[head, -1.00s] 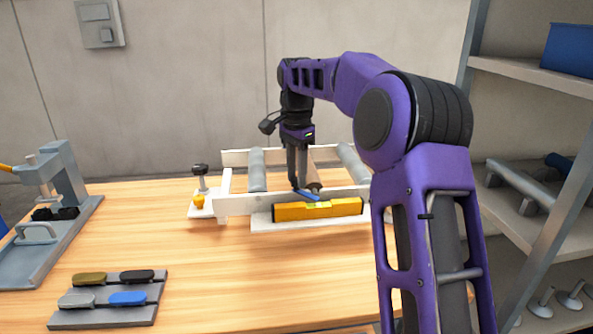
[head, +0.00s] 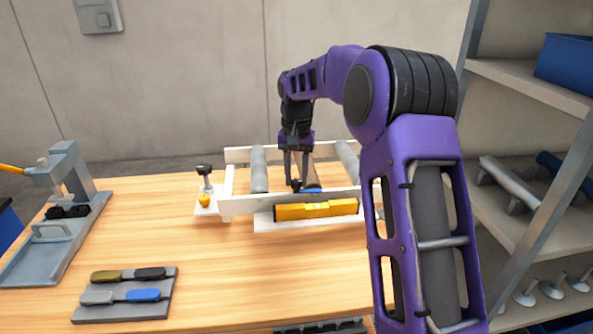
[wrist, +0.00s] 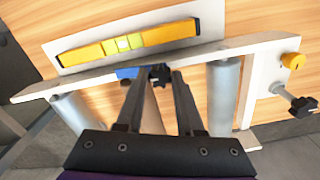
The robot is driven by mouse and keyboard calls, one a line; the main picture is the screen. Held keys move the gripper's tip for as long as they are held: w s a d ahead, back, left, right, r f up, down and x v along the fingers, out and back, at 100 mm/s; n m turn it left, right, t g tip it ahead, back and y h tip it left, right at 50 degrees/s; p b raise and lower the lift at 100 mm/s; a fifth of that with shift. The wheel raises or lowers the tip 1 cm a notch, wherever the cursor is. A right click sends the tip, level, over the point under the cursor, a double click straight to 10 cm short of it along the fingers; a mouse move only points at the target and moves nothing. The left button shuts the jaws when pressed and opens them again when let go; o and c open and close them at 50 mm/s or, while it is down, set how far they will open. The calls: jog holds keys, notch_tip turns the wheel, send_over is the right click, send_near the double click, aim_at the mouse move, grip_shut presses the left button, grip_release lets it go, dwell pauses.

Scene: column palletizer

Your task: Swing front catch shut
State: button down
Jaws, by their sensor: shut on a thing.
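The front catch is a blue bar (head: 314,190) with a dark knob at its left end, on the front rail of a white roller frame (head: 240,204). The bar now lies nearly along the rail. In the wrist view the blue part (wrist: 127,72) shows beside the rail and the black knob (wrist: 160,76) sits between my fingertips. My gripper (head: 297,187) points down and is shut on this knob. The fingers hide part of the catch.
A yellow spirit level (head: 290,212) lies along the front of the frame. A clamp with a black knob (head: 204,170) stands at its left end. Grey rollers (head: 259,170) flank my gripper. A tray of coloured handles (head: 88,310) and a grey press (head: 72,175) stand left.

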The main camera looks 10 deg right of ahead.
aim_at(297, 181)
jog(key=shift+n, duration=0.4)
jog(key=c, duration=0.5)
grip_release()
jog(key=shift+c, duration=0.2)
jog(key=shift+r, duration=0.1)
notch_tip(297, 181, up, 17)
jog(key=shift+r, duration=0.15)
